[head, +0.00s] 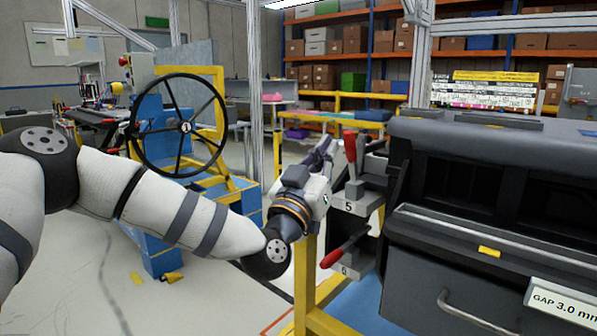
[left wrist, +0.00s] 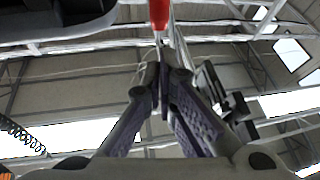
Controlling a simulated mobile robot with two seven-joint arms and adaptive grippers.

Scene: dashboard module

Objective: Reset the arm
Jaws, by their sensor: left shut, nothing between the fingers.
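My left arm comes in from the left in the head view. Its gripper (head: 325,147) points up and away, close beside the red-handled lever (head: 349,146) above the plate marked 5. In the left wrist view its fingers (left wrist: 162,62) are together with nothing held. A red handle (left wrist: 159,14) shows just beyond the fingertips there; whether they touch it I cannot tell. A second red-handled lever (head: 332,258) sits lower, tilted down to the left. My right gripper is not in view.
The dark dashboard module (head: 480,190), with a drawer handle (head: 478,312) and a gap label (head: 563,302), fills the right side. A black steering wheel (head: 180,126) on a blue and yellow stand is behind my arm. Yellow posts (head: 306,275) stand below the gripper. Open floor lies at lower left.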

